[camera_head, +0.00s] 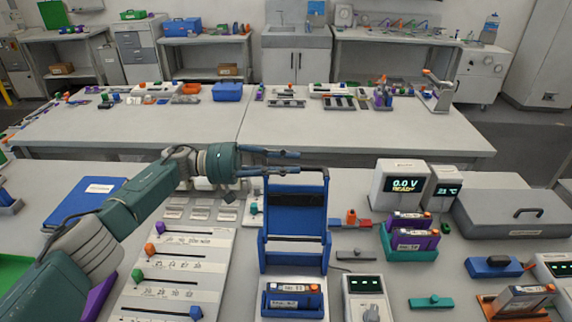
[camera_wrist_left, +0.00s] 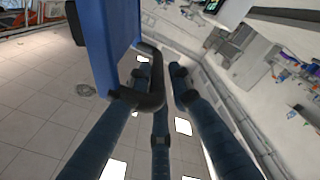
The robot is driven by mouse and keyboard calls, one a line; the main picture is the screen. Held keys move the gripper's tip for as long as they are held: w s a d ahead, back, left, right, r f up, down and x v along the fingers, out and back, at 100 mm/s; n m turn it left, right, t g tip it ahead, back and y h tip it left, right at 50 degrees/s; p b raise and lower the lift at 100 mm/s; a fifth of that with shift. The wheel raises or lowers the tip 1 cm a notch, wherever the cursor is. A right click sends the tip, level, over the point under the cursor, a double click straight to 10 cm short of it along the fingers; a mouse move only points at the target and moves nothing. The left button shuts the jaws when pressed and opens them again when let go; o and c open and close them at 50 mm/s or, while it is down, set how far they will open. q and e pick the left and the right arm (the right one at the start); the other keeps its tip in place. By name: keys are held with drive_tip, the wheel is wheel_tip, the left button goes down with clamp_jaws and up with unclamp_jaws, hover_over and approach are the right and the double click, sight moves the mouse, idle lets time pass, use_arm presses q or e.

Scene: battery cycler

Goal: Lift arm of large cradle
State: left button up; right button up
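The large blue cradle (camera_head: 294,217) stands in the middle of the near table. Its arm is a tall upright blue panel with a dark handle bar (camera_head: 318,169) at the top. A battery with a white and orange end (camera_head: 291,288) lies in the cradle's base. My left gripper (camera_head: 299,162) comes in from the left at the height of the handle bar. In the left wrist view its fingers (camera_wrist_left: 161,71) are spread, with the dark handle (camera_wrist_left: 152,98) and the blue panel (camera_wrist_left: 110,45) close by. Whether they touch the handle is unclear. My right gripper is out of view.
Right of the cradle stand a display reading 0.0 V (camera_head: 403,184), a teal tray (camera_head: 409,253) with purple cells, and a grey case (camera_head: 520,212). A white slider board (camera_head: 178,270) and a blue folder (camera_head: 85,202) lie at left.

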use_arm(q)
drive_tip(key=shift+s+d+f, duration=0.2)
drive_tip(key=shift+s+f, duration=0.1)
drive_tip(key=shift+f, duration=0.45)
drive_tip(key=shift+w+a, duration=0.1)
drive_tip(key=shift+a, duration=0.45)
drive_tip(key=a+r, duration=0.1)
drive_tip(key=a, duration=0.5)
drive_tip(key=shift+w+a+r, duration=0.15)
drive_tip(key=shift+a, duration=0.2)
